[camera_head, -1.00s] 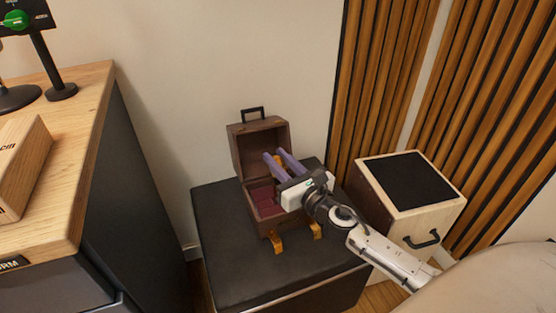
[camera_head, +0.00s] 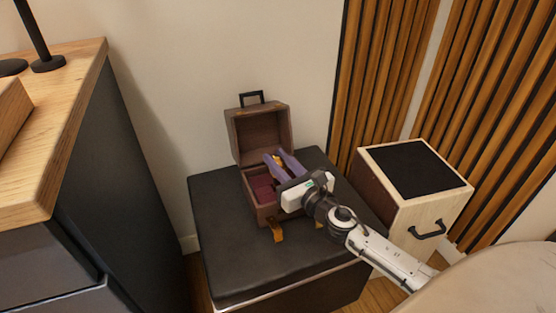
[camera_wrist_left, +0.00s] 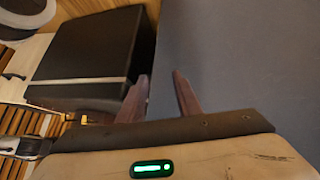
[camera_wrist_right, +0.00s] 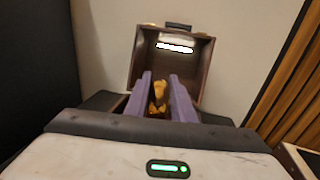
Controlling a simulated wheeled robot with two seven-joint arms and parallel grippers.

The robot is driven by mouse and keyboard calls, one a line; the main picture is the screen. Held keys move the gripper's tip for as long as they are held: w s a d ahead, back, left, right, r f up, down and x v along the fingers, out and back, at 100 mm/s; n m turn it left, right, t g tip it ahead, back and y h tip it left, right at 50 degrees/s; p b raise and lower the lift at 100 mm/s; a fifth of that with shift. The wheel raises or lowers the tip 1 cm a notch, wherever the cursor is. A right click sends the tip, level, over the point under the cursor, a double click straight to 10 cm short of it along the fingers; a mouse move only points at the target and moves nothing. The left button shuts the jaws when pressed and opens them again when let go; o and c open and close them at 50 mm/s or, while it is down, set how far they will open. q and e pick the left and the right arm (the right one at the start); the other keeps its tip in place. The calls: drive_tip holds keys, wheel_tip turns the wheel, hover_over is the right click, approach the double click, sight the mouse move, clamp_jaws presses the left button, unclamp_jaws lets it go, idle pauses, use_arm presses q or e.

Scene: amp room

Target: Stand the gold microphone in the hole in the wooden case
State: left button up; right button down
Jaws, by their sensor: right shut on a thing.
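The wooden case (camera_head: 236,135) stands with its lid up on a black stool, and its red-lined inside (camera_head: 262,188) partly shows. My right gripper (camera_head: 283,160) is over the case opening, its purple fingers shut on the gold microphone (camera_head: 277,161). In the right wrist view the gold microphone (camera_wrist_right: 159,95) sits between the fingers, in front of the raised lid (camera_wrist_right: 175,62). Its lower end and the hole are hidden by the fingers and gripper body. My left gripper (camera_wrist_left: 163,78) is in its own wrist view only, with its fingers apart and nothing between them.
The black stool top (camera_head: 225,245) has free room left and front of the case. A light wood box with a black top (camera_head: 412,170) stands to the right. A wooden-topped cabinet (camera_head: 70,85) is at the left; a slatted wall panel (camera_head: 480,110) is behind.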

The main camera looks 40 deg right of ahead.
drive_tip(key=shift+r, duration=0.1)
drive_tip(key=c, duration=1.4)
unclamp_jaws()
drive_tip(key=shift+c, duration=0.2)
drive_tip(key=shift+s, duration=0.2)
use_arm(q)
drive_tip(key=shift+w+d+r+b, duration=0.15)
drive_tip(key=shift+d+r+b, duration=0.05)
drive_tip(key=shift+r+b, duration=0.1)
use_arm(e)
drive_tip(key=s, duration=1)
drive_tip(key=shift+a, duration=0.3)
